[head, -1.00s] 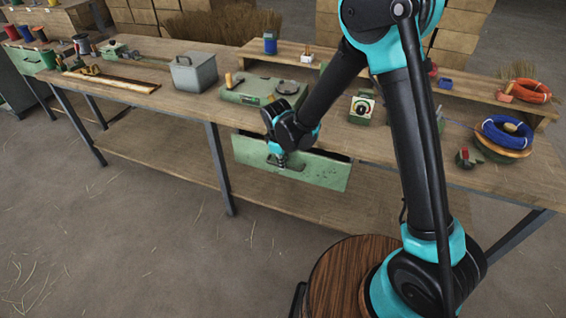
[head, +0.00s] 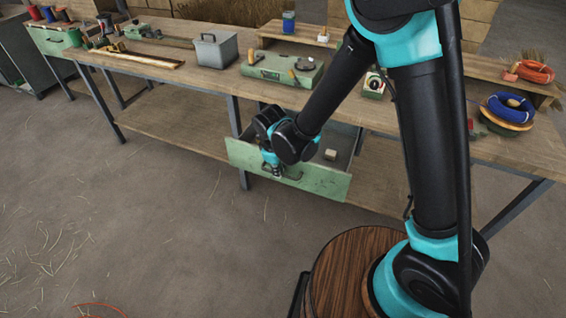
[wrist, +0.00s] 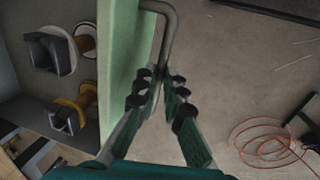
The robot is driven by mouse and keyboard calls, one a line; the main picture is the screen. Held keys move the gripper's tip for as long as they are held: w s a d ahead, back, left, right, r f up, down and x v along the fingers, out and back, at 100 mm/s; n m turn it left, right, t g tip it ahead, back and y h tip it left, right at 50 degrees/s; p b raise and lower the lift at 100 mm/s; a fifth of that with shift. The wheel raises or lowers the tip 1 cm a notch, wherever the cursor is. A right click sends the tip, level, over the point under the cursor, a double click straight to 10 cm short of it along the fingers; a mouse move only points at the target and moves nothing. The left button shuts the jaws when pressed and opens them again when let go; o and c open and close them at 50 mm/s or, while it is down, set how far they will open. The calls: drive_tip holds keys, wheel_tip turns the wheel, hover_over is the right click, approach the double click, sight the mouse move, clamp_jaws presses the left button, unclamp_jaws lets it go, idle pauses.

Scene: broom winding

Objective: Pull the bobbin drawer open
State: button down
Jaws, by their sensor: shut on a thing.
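The bobbin drawer has a worn green front (head: 323,183) and sits under the workbench. It stands pulled out, and its grey inside shows behind the front in the head view. In the wrist view, the green front (wrist: 122,55) runs upright, with a bent metal handle (wrist: 169,22) on its outer side. My gripper (wrist: 159,95) is shut on the handle, its fingers closing at the handle's lower part. In the head view my gripper (head: 279,172) is at the front's outer face, partly hidden by my wrist.
The wooden workbench (head: 215,82) carries a grey metal box (head: 216,50), a green case (head: 283,70), and blue (head: 510,106) and orange coils (head: 535,72). A bench leg (head: 236,117) stands left of the drawer.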

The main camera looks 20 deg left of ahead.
drive_tip(key=shift+s, duration=0.6)
drive_tip(key=c, duration=1.6)
unclamp_jaws()
drive_tip(key=shift+r, duration=0.1)
wheel_tip(320, 180, up, 12)
drive_tip(key=s, duration=0.2)
drive_tip(key=shift+s+a+f, duration=0.15)
drive_tip(key=shift+f, duration=0.05)
